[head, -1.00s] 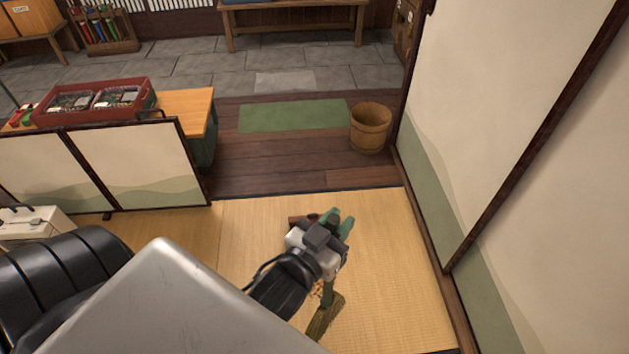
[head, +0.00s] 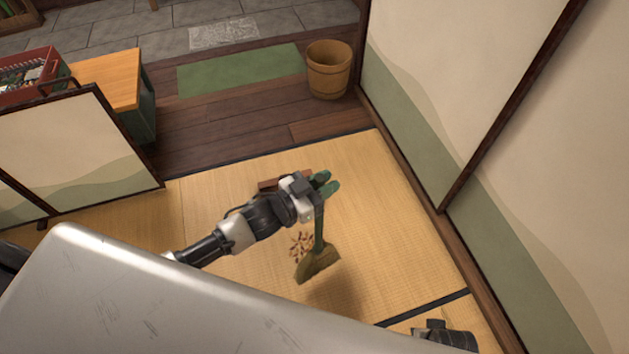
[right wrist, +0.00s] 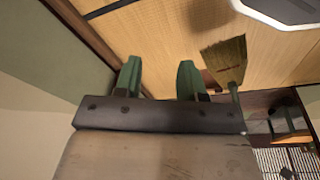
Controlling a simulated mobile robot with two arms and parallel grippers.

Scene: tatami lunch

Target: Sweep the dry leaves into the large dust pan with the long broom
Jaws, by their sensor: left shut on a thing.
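My left gripper (head: 325,185) is shut on the green handle of the broom (head: 319,262), which hangs down with its straw-coloured head low over the tatami. The dry leaves (head: 300,243) are a small reddish-brown scatter just left of the broom head, partly hidden by it. A reddish-brown piece (head: 270,184) shows behind my left wrist; it may be the dust pan, but it is mostly hidden. The broom head also shows in the right wrist view (right wrist: 226,62). My right gripper (right wrist: 159,80) is open, with nothing between its fingers, apart from the broom.
A wooden bucket (head: 329,72) stands on the dark boards near the sliding wall panels (head: 480,90) at the right. A low screen (head: 85,150) and an orange-topped table (head: 108,80) are at the left. The tatami right of the broom is clear.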

